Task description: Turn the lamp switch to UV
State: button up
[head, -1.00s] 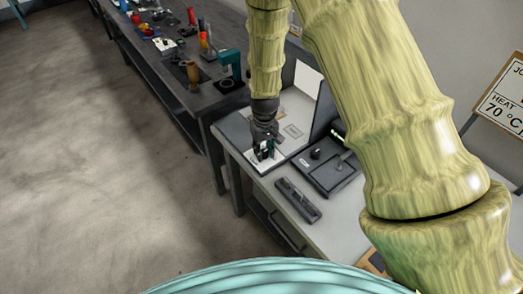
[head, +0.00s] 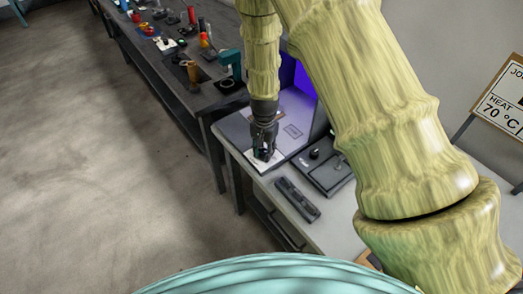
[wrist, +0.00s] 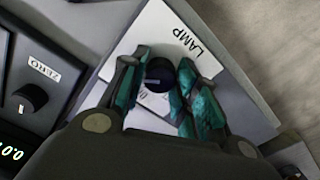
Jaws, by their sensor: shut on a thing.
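The lamp switch is a black round knob (wrist: 159,73) with a pale pointer line, on a white plate (wrist: 160,27) marked LAMP. My gripper (wrist: 165,80) is shut on the knob, with teal finger pads on either side of it. Other marks on the plate beside the knob are partly covered by the fingers, and I cannot read them. In the head view my gripper (head: 262,157) is at the front edge of the lamp booth and hides the knob. The booth's back panel (head: 303,79) glows violet, and its floor (head: 293,110) has a violet tint.
A dark unit with its own knob (wrist: 30,98) and green digits stands beside the plate. A dark flat device (head: 325,176) and a dark long block (head: 297,200) are on the table. A long bench (head: 205,100) with several objects runs behind.

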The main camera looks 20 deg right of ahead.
aim_at(265, 152)
jog(key=shift+s+f+m, duration=0.2)
jog(key=shift+s+m, duration=0.15)
jog(key=shift+m, duration=0.55)
jog(key=shift+d, duration=0.1)
jog(key=o, duration=1)
jog(key=shift+w+r, duration=0.1)
jog(key=shift+r, duration=0.05)
jog(key=shift+w+r, duration=0.1)
jog(key=shift+r, duration=0.3)
notch_tip(265, 152, up, 11)
jog(key=shift+r, duration=0.1)
